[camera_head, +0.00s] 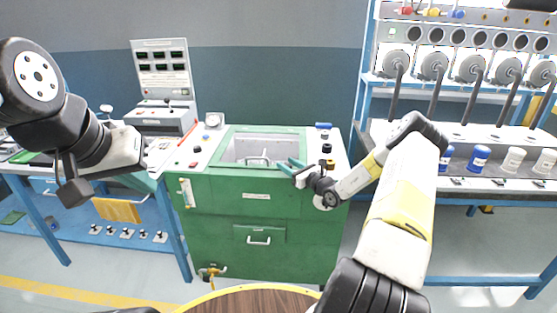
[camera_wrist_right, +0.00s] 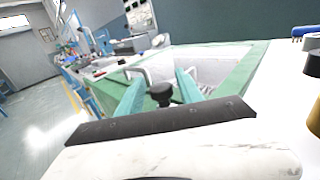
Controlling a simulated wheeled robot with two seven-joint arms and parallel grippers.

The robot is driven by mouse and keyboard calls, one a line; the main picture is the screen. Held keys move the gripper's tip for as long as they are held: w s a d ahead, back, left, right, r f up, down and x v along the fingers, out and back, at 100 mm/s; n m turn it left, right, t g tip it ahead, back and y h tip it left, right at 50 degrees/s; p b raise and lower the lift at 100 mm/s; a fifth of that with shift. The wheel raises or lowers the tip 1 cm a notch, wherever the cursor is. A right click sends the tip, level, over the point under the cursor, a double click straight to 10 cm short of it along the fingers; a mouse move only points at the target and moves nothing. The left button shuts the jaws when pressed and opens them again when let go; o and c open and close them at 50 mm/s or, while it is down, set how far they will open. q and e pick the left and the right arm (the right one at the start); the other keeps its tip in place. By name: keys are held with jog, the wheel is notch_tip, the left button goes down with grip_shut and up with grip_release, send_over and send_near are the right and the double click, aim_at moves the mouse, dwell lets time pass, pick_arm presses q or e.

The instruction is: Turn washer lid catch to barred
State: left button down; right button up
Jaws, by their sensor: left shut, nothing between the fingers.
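The washer is a green cabinet (camera_head: 240,205) with an open-topped grey basin (camera_head: 258,147). A pale bar handle (camera_head: 258,160) stands at the basin's front; it also shows in the right wrist view (camera_wrist_right: 136,73). My right gripper (camera_head: 288,165) is over the basin's front right rim, its teal fingers apart. In the right wrist view a black knob (camera_wrist_right: 161,93) shows between the fingers (camera_wrist_right: 160,88); I cannot tell whether they touch it. No part is clearly identifiable as the lid catch. My left gripper (camera_head: 72,190) is shut and empty, left of the cabinet.
Black and blue-topped fittings (camera_head: 326,148) stand on the white counter right of the basin. A pale lever (camera_head: 187,193) is on the cabinet's front left. A control panel (camera_head: 162,70) stands at the back left. A round wooden-topped table (camera_head: 250,300) is in the foreground.

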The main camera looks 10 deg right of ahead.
grip_shut()
jog(key=shift+n+g+y, duration=0.3)
jog(key=shift+y, duration=0.1)
jog(key=n+g+y, duration=0.4)
jog(key=y, duration=0.1)
jog(key=shift+g, duration=0.3)
jog(key=shift+n+g+y, duration=1.3)
jog(key=shift+n+g, duration=0.7)
jog(key=shift+g, duration=0.8)
jog(key=shift+o, duration=1.5)
grip_release()
